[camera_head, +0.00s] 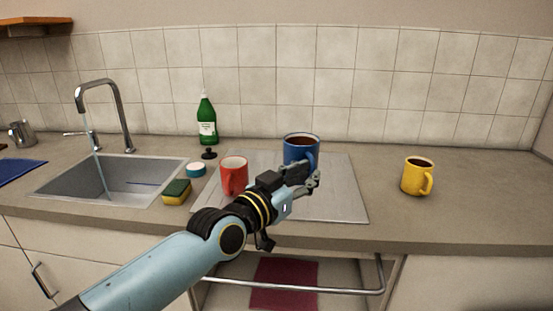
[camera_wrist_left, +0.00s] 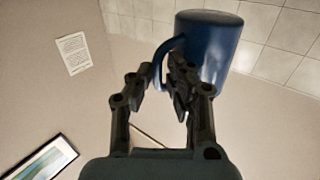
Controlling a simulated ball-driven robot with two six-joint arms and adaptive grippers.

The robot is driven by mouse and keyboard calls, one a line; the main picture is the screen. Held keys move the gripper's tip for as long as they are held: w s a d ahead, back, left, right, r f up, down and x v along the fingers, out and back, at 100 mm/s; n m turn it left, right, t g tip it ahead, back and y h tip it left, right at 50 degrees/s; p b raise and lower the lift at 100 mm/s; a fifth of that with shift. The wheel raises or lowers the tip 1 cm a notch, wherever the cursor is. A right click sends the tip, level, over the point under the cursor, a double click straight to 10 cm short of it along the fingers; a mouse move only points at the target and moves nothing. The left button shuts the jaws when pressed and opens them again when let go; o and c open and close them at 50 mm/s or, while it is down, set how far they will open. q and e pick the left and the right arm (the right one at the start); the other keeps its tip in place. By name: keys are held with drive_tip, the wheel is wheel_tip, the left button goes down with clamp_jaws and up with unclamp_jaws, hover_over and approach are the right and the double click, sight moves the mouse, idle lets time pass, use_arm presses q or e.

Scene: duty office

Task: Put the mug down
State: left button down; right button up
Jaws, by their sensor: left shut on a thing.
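A blue mug (camera_head: 298,149) with dark liquid inside is upright at the back of the pale square board (camera_head: 340,205). My left gripper (camera_head: 309,182) comes in from the front and is shut on the mug's handle. In the left wrist view the blue mug (camera_wrist_left: 214,45) shows beyond the fingers, with its handle between the fingertips of the left gripper (camera_wrist_left: 168,78). The mug's lower part is partly hidden by the gripper, so I cannot tell whether its base touches the board. My right gripper is not in view.
A red mug (camera_head: 233,174) stands close by on the left. A yellow mug (camera_head: 416,177) stands on the right of the counter (camera_head: 470,205). A sponge (camera_head: 176,192), green bottle (camera_head: 207,125) and sink (camera_head: 110,182) are left. Counter around the yellow mug is clear.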

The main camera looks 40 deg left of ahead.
use_arm(q)
drive_tip(key=shift+y, duration=0.3)
drive_tip(key=w+a+f+b, duration=0.1)
drive_tip(key=a+f+b, duration=0.1)
drive_tip(key=a, duration=0.1)
drive_tip(key=w+a+f+b, duration=0.1)
drive_tip(key=a+f+b, duration=0.2)
drive_tip(key=a, duration=0.1)
drive_tip(key=a+f+b, duration=0.2)
drive_tip(key=a+b, duration=0.1)
drive_tip(key=shift+w+a+f, duration=0.25)
drive_tip(key=shift+w, duration=0.15)
drive_tip(key=shift+a+b, duration=0.35)
drive_tip(key=shift+b, duration=0.15)
wheel_tip(320, 180, down, 4)
drive_tip(key=b, duration=0.3)
drive_tip(key=shift+b, duration=0.4)
drive_tip(key=shift+r, duration=0.1)
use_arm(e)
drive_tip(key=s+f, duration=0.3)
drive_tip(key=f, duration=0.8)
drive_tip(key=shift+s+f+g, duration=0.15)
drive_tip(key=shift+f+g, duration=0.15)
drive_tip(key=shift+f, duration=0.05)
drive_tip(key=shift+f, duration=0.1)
